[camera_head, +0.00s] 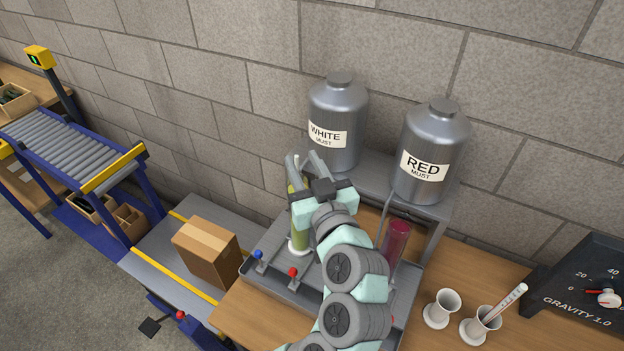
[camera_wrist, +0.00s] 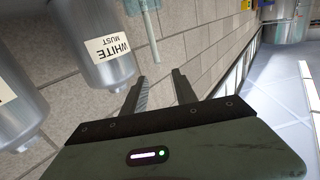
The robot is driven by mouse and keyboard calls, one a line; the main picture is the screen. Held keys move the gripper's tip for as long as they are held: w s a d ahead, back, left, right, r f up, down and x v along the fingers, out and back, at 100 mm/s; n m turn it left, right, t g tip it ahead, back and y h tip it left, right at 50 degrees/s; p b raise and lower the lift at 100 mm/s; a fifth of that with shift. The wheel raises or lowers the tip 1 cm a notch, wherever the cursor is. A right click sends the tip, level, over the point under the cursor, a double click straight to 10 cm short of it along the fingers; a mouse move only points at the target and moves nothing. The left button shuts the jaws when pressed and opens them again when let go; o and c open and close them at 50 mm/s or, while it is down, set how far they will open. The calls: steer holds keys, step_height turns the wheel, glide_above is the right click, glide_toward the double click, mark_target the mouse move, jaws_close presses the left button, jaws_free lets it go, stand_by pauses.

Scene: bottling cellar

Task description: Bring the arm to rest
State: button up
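My gripper (camera_head: 307,166) is raised in front of the tank marked WHITE MUST (camera_head: 337,125), above the grey filling station (camera_head: 283,287). In the wrist view my gripper (camera_wrist: 160,85) has its two fingers apart, with nothing visible between them. The WHITE MUST tank (camera_wrist: 97,45) shows left of the fingers there. My arm reaches up from the bottom of the head view and hides part of the station. A yellow-green filled cylinder (camera_head: 301,232) stands behind the gripper and left of the arm, partly hidden.
A tank marked RED MUST (camera_head: 431,152) stands right, with a dark red cylinder (camera_head: 396,242) below. A cardboard box (camera_head: 207,252) sits left, near a roller conveyor (camera_head: 70,145).

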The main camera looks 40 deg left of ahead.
steer(key=shift+p+v, duration=1.8)
steer(key=shift+v, duration=1.1)
